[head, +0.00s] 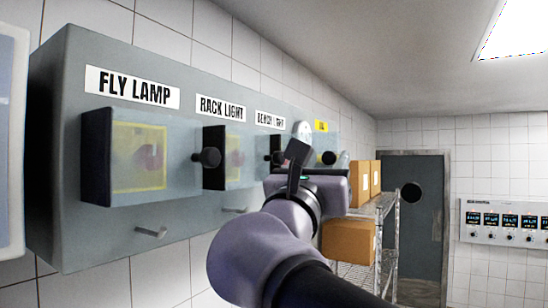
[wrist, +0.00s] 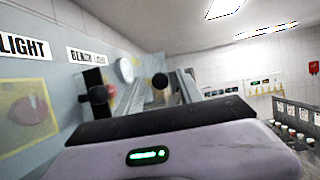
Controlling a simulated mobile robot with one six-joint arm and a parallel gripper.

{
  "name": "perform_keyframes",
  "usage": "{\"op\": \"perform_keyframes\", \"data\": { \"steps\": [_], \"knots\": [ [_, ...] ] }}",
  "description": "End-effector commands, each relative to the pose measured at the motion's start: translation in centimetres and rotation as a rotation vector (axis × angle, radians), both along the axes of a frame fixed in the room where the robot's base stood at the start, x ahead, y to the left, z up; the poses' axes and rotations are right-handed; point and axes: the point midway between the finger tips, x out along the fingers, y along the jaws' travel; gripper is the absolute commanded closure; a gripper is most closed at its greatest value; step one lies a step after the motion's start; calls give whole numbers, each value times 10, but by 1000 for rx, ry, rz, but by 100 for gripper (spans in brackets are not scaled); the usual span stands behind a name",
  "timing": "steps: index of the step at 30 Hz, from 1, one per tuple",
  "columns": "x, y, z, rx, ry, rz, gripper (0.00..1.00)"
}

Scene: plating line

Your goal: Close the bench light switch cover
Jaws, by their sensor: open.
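The "BENCH LIGHT" label (head: 270,120) is on the grey wall panel, and also shows in the wrist view (wrist: 87,56). In the head view my gripper and arm hide most of this switch. I cannot tell how far its cover stands open. My gripper (wrist: 160,92) is open and empty, in front of the panel to the right of the bench light knob. Another black knob (wrist: 160,82) shows beyond, between the fingers.
The fly lamp cover (head: 140,155) and the rack light knob (head: 207,157) are to the left. A pale rounded piece (wrist: 125,70) is beside the bench light switch. A wire rack (head: 385,210) with cardboard boxes (head: 348,240) stands beyond. Pegs (head: 150,232) stick out below the switches.

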Motion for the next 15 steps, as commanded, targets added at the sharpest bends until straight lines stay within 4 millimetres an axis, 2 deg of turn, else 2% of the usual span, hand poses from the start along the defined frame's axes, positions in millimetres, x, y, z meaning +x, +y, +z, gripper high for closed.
{"op": "perform_keyframes", "data": {
  "steps": [4, 5, 11, 15],
  "knots": [
    [0, 0, -1, 0, 0, 0, 56],
    [0, 0, 0, 0, 0, 0, 60],
    [0, 0, -1, 0, 0, 0, 100],
    [0, 0, -1, 0, 0, 0, 100]
  ]
}}
